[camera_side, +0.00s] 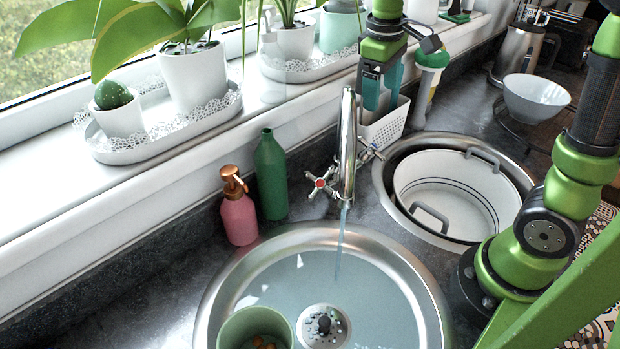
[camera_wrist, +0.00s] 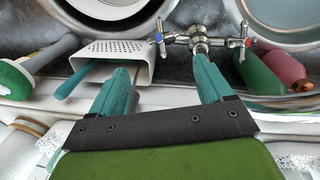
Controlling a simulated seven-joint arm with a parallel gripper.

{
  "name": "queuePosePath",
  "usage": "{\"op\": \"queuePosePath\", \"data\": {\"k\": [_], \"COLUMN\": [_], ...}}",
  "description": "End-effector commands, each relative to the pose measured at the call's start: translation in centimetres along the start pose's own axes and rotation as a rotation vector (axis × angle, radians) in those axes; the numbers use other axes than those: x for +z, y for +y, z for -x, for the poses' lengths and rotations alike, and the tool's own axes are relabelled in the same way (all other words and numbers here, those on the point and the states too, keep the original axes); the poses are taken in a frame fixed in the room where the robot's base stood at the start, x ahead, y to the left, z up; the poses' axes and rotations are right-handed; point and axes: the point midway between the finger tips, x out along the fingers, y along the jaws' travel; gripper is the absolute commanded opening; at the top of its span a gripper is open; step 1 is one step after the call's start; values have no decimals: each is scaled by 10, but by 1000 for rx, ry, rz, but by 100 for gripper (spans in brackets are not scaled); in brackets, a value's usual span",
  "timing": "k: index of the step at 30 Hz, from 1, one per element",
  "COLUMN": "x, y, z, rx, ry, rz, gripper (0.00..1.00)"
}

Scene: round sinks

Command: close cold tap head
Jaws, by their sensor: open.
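The chrome faucet (camera_side: 348,140) stands between two round sinks, and water runs from its spout into the near sink (camera_side: 215,290). The cold tap head (camera_side: 370,151) is a cross handle on the faucet's right side, partly hidden behind the spout. In the wrist view the cold tap head (camera_wrist: 157,38) has a blue centre. The hot tap head (camera_side: 320,183) has a red centre and also shows in the wrist view (camera_wrist: 243,43). My gripper (camera_side: 382,98) is open and empty, above and behind the cold tap head. In the wrist view my gripper (camera_wrist: 160,78) has its fingers wide apart, touching neither head.
A white perforated holder (camera_side: 388,124) stands close beside my gripper. A pink soap bottle (camera_side: 238,210) and a green bottle (camera_side: 270,175) stand left of the faucet. A white basin (camera_side: 410,190) sits in the far sink. Potted plants line the sill behind.

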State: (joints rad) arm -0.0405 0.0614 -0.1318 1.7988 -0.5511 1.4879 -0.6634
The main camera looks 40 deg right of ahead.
Motion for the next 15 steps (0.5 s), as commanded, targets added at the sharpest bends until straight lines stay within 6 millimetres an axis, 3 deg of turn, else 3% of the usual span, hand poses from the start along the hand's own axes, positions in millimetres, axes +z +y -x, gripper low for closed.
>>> {"op": "queuePosePath", "data": {"k": [15], "x": [2], "y": [-1], "z": [-108], "rx": [-3], "ry": [-5], "rz": [-4], "gripper": [79]}}
